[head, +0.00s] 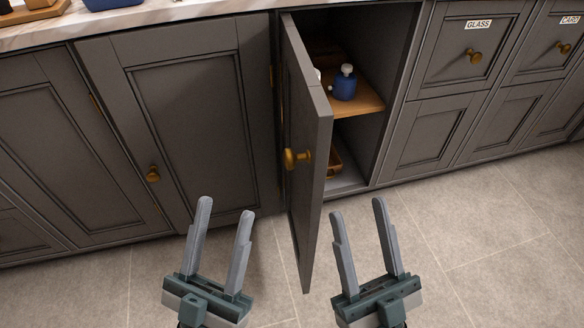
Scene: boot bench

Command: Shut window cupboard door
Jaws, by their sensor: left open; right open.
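A grey cupboard door (308,130) with a brass knob (291,158) stands wide open, hinged on the left side of its opening and swung out toward me. The cupboard behind it shows a wooden shelf (362,104) with a blue bottle (345,84) on it. No label on this door tells me whether it is the window cupboard. My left gripper (224,208) is open and empty, left of the door. My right gripper (357,208) is open and empty, right of the door's lower edge. Neither appears to touch the door.
A closed grey door (195,120) with a brass knob stands to the left. Drawers, one labelled GLASS (478,24), are on the right. A marble-look counter (150,14) runs along the top left. The tiled floor (480,240) is clear in front.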

